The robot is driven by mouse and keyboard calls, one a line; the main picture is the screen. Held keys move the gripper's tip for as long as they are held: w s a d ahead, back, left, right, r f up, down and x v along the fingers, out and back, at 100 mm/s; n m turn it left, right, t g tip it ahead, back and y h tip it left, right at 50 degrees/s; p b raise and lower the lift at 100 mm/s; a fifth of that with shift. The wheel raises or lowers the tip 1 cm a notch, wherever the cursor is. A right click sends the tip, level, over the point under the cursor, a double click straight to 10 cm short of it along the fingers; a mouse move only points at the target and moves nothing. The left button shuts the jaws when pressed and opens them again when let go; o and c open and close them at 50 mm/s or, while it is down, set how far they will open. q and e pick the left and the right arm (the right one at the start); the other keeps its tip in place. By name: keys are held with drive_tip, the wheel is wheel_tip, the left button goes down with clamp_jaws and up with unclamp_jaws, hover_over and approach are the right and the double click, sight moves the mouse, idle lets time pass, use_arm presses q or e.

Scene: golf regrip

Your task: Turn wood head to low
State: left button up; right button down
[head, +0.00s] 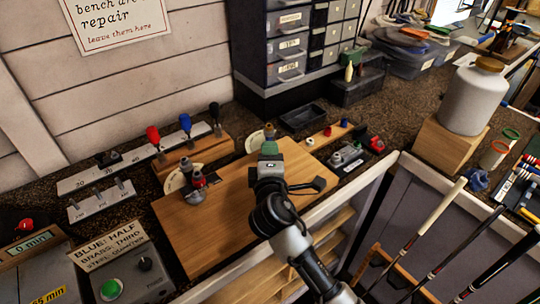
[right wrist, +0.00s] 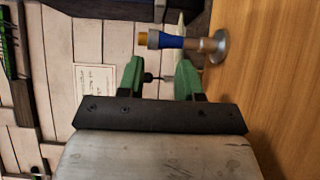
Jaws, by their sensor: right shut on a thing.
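My right gripper (head: 268,148) is low over the wooden board (head: 228,222), at its far edge. Just past the fingertips stands a post with a blue band, brass tip and round silver foot (right wrist: 175,43). In the head view only its brass top (head: 268,130) shows, beside a pale dial disc (head: 253,143). A grey head with a red part (head: 196,187) stands at the board's left by another pale disc (head: 174,182). I cannot tell which one is the wood head.
Red, blue and black-topped drivers stand in a wooden rack (head: 205,150) at left. A black tray (head: 303,117) lies behind my gripper. A sign (head: 108,248) and a green button (head: 110,289) are at front left. Club shafts (head: 437,215) stand at right.

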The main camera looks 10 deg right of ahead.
drive_tip(key=c, duration=0.7)
unclamp_jaws()
drive_tip(key=shift+c, duration=0.2)
drive_tip(key=s, duration=0.3)
drive_tip(key=s+a+b, duration=0.1)
drive_tip(key=s, duration=0.2)
drive_tip(key=s+b, duration=0.1)
drive_tip(key=s, duration=0.2)
drive_tip(key=shift+s+a+f, duration=0.15)
drive_tip(key=shift+s+a, duration=0.2)
drive_tip(key=shift+s, duration=0.5)
